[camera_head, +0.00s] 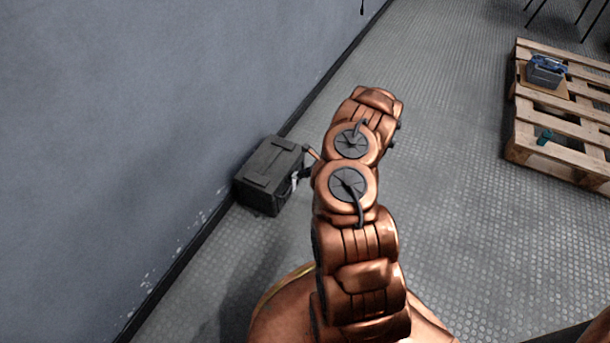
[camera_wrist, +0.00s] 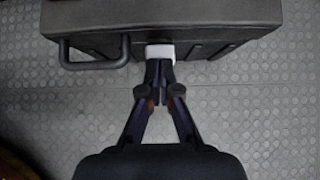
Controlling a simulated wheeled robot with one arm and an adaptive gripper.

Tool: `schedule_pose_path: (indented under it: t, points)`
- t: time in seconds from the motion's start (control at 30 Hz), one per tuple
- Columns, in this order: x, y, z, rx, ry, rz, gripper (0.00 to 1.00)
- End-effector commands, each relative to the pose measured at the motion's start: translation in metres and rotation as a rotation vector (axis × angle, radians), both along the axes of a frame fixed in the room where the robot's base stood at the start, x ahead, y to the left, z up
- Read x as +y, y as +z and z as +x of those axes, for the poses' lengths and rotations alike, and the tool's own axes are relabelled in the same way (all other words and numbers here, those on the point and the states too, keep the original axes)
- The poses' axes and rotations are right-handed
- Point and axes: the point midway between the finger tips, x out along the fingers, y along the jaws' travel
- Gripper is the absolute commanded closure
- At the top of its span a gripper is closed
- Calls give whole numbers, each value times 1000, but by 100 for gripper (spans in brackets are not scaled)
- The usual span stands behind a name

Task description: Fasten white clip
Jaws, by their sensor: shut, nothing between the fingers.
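The white clip (camera_wrist: 160,52) is on the front side of a dark box (camera_wrist: 220,14), right of the box's handle (camera_wrist: 95,52) in the wrist view. My gripper (camera_wrist: 160,66) is shut, with its fingertips together right at the clip's lower edge. I cannot tell whether they touch it. In the head view the dark box (camera_head: 268,172) stands on the floor by the wall. There my arm covers most of the gripper, and a small white spot shows on the box's right side. Whether the clip is fastened is not clear.
A grey wall (camera_head: 150,90) rises close behind the box on the left. The textured floor (camera_head: 450,150) between is clear.

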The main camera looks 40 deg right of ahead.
Motion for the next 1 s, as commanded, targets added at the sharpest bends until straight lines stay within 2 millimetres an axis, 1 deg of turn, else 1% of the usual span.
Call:
schedule_pose_path:
  t: [0.07,0.27,0.37,0.53,0.7,0.83,1.0]
  points:
    - [0,4,0,0,0,0,100]
    - [-1,6,-2,0,-1,1,100]
    - [-3,6,-6,0,2,1,100]
    - [-12,6,-22,1,9,0,100]
    - [-26,33,-44,-2,5,0,100]
    - [-38,49,-63,-2,-3,-1,100]
    - [-46,65,-78,0,-2,-1,100]
